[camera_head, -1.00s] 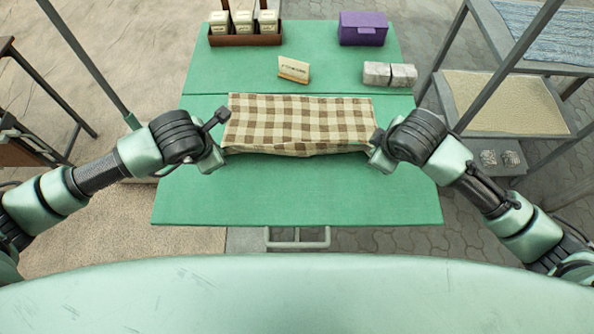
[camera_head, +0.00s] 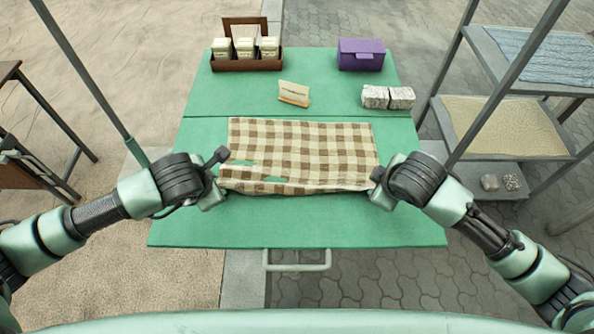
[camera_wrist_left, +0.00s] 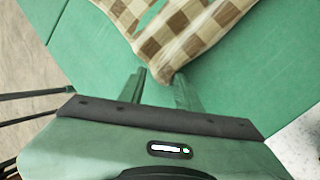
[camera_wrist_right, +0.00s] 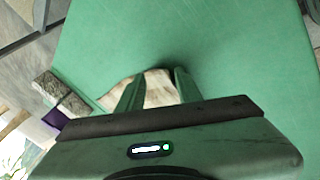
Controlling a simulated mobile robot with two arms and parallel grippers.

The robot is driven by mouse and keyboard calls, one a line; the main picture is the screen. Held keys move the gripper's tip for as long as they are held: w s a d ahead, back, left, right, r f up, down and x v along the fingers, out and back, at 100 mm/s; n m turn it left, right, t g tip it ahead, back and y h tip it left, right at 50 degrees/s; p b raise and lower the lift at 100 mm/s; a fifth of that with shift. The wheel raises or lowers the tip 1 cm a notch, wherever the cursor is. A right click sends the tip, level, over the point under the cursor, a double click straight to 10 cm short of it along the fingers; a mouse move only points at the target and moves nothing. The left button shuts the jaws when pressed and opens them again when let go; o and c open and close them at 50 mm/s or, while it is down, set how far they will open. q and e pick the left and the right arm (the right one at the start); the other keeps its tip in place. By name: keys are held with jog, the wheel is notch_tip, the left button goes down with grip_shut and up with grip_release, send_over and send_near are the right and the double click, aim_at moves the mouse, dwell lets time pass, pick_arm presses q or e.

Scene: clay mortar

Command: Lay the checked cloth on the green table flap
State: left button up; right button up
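The brown-and-cream checked cloth (camera_head: 305,150) lies spread over the middle of the front green table flap (camera_head: 300,225), its back edge near the seam. Green patches show through at its left part, and its front edge is slightly wavy. My left gripper (camera_head: 216,190) is at the cloth's front left corner. In the left wrist view the fingers (camera_wrist_left: 161,74) are apart, with the cloth corner (camera_wrist_left: 165,62) at the gap. My right gripper (camera_head: 377,190) is at the front right corner. In the right wrist view its fingers (camera_wrist_right: 157,84) are apart, with cloth (camera_wrist_right: 155,90) between them.
Behind the seam stand a brown rack of jars (camera_head: 245,60), a small sign card (camera_head: 294,93), a purple box (camera_head: 361,55) and grey blocks (camera_head: 388,97). A metal shelf (camera_head: 503,125) stands to the right. The flap's front strip is bare.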

pick_arm(q)
jog(key=shift+s+d, duration=0.2)
pick_arm(e)
jog(key=shift+s+a, duration=0.15)
pick_arm(q)
jog(key=v, duration=0.3)
jog(key=shift+w+r, duration=0.15)
jog(key=shift+r, duration=0.15)
pick_arm(e)
jog(key=v, duration=0.3)
jog(key=shift+r, duration=0.3)
pick_arm(q)
jog(key=s+v, duration=0.1)
jog(key=v, duration=0.6)
jog(key=shift+f, duration=0.15)
pick_arm(e)
jog(key=s+v, duration=0.1)
jog(key=v, duration=0.6)
jog(key=shift+f, duration=0.2)
pick_arm(q)
jog(key=shift+s+a, duration=0.15)
